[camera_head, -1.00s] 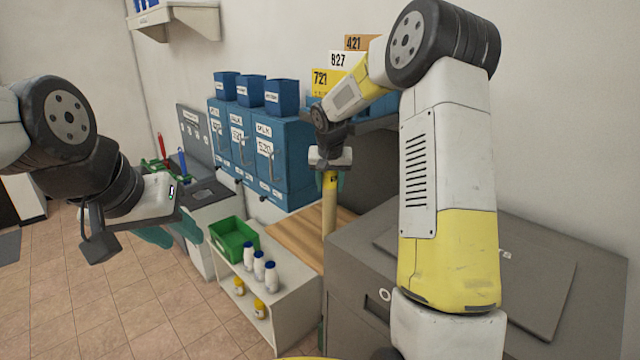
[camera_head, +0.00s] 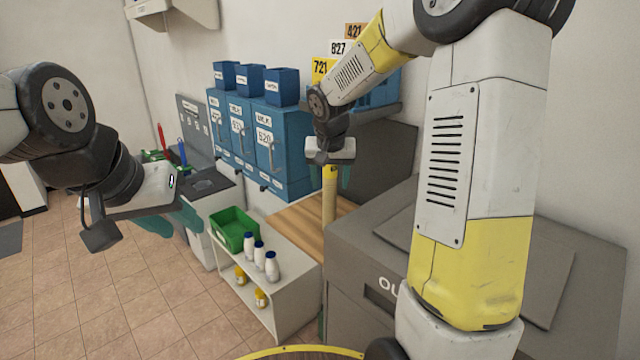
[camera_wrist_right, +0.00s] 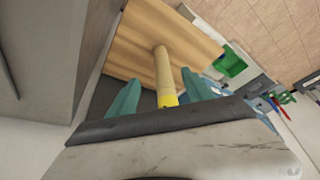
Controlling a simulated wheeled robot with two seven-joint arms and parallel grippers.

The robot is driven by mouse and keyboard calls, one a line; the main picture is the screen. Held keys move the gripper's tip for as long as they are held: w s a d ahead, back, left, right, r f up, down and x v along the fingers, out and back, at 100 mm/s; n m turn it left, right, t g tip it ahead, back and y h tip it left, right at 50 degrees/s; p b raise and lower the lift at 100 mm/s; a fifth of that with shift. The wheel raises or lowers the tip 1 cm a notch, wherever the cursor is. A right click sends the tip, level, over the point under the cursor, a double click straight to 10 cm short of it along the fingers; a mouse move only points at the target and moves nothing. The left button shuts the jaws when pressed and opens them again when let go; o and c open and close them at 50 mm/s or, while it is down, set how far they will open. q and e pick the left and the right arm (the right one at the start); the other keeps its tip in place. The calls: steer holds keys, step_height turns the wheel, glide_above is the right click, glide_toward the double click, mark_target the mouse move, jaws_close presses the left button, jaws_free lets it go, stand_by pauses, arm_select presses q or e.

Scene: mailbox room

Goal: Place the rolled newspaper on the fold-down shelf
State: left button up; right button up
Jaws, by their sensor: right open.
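The rolled newspaper (camera_head: 329,205) is a tan tube with a yellow band near its top. It stands upright over the wooden fold-down shelf (camera_head: 295,218); its foot is partly hidden by the grey cabinet in the head view. In the right wrist view the newspaper (camera_wrist_right: 162,72) seems to meet the bare wood of the shelf (camera_wrist_right: 195,38). My right gripper (camera_head: 330,178) is above the shelf with its teal fingers apart, one on each side of the newspaper's banded top. My left gripper (camera_head: 182,220) is far left, away from the newspaper; its fingertips are partly hidden.
A grey cabinet (camera_head: 375,290) stands close in front of the shelf. Blue mailboxes (camera_head: 262,145) line the wall behind. A white shelf unit (camera_head: 292,295) with a green bin (camera_head: 234,230) and several white bottles is left of the shelf. The tiled floor at left is clear.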

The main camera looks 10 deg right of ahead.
steer(key=shift+n+t+y, duration=0.3)
steer(key=shift+n+y, duration=0.1)
steer(key=shift+n, duration=0.1)
steer(key=s+r, duration=0.2)
steer(key=s, duration=0.2)
steer(key=s+r, duration=0.2)
steer(key=s, duration=0.3)
steer(key=s+r, duration=0.2)
steer(key=s, duration=0.2)
steer(key=shift+s+d+r, duration=0.35)
steer(key=shift+s+d, duration=0.05)
steer(key=s+a+r+n+t+y, duration=0.1)
steer(key=s+r+n+y, duration=0.1)
steer(key=s, duration=1.1)
steer(key=shift+s+a+r, duration=0.15)
steer(key=shift+s, duration=0.1)
